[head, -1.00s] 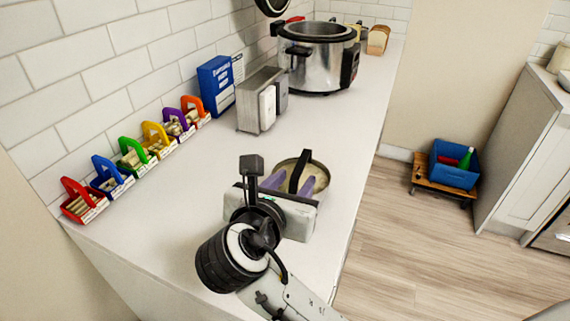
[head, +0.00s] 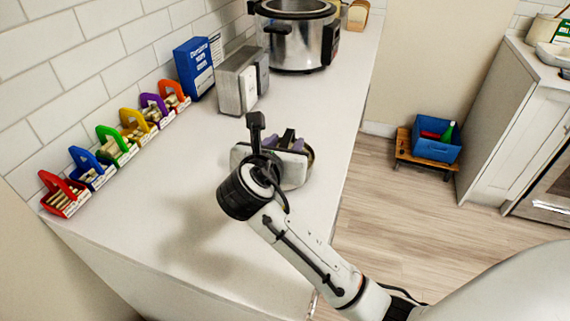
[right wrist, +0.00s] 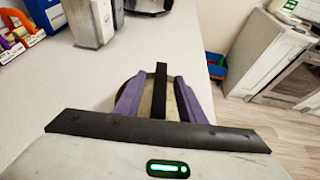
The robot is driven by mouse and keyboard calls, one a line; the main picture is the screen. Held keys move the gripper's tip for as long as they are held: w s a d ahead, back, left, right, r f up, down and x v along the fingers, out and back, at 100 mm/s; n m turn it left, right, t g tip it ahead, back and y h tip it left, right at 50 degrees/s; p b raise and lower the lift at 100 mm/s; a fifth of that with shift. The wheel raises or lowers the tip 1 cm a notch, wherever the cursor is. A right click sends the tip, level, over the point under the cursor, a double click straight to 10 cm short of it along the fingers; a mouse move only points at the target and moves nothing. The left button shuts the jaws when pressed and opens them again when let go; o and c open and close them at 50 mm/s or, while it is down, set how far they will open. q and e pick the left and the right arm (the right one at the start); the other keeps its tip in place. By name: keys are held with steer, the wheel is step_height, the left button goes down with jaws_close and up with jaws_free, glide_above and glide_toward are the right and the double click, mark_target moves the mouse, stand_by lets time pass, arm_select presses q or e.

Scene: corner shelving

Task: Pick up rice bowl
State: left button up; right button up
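A round bowl with a dark rim and beige inside, which I take as the rice bowl (head: 311,156), stands on the white counter near its right edge. In the head view my right gripper (head: 289,139) hides most of it. The bowl also shows in the right wrist view (right wrist: 147,100), beneath and between the purple fingers of the right gripper (right wrist: 159,78). The fingers are spread wide apart, with a black bar between them. Whether they touch the bowl cannot be told. My left gripper is in neither view.
A metal toaster (head: 242,82), a blue box (head: 195,68) and a large cooker (head: 295,42) stand farther back. Several coloured handled holders (head: 117,145) line the wall. The front of the counter (head: 160,215) is clear. A blue bin (head: 437,140) sits on a low stool.

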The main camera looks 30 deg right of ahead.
jaws_close()
stand_by(1.4)
steer(key=shift+r, duration=0.1)
